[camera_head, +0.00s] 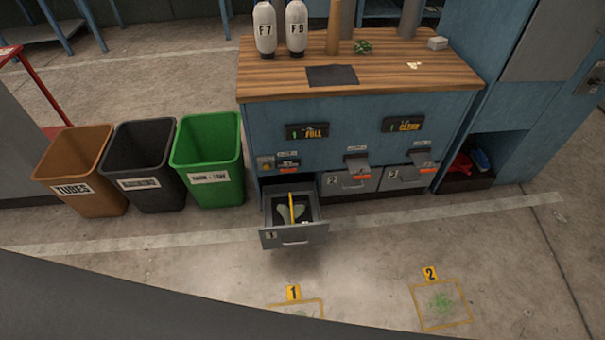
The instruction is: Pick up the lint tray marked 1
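The lint tray marked 1 (294,238) is a grey drawer pulled out from the lower left of the blue cabinet (357,150). Its front has a handle and a small 1 at its left side. Inside it lie a yellow strip and some pale lint-like pieces on a dark bottom. Its rear end is in or close against the cabinet; I cannot tell which. Neither of my grippers is in view.
Grey drawers marked 2 (350,182) and 3 (408,177) sit shut to the right. Brown (78,188), black (146,187) and green (212,180) bins stand left. Floor marker 1 (293,293) and marker 2 (430,274) label yellow squares in front. The floor between is clear.

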